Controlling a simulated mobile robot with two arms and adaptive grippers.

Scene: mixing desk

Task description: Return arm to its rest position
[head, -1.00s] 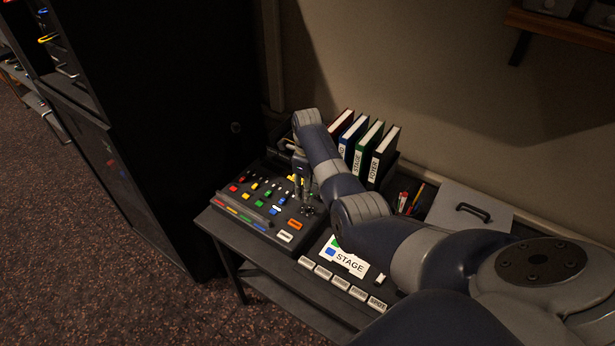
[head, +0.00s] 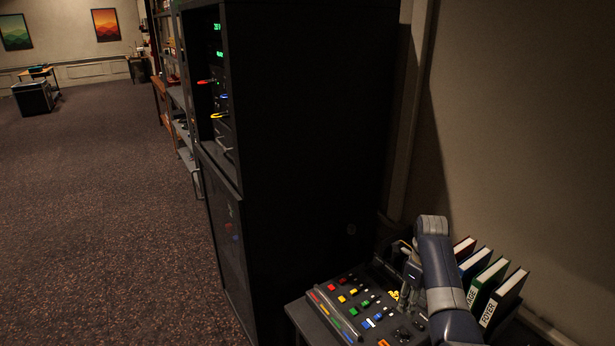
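My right arm comes in from the bottom right and reaches over the mixing desk (head: 337,318). My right gripper (head: 403,303) points down, low over the desk's right part, near a yellow control. It is small and dark here, so I cannot tell whether its fingers are open or shut, or whether they touch the panel. I see nothing clearly held in it. My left arm and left gripper are out of view.
Several binders (head: 489,285) stand upright just right of my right forearm, close to it. A tall black rack (head: 305,150) stands left of and behind the desk. The wall is on the right. Open carpet (head: 110,220) lies on the left.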

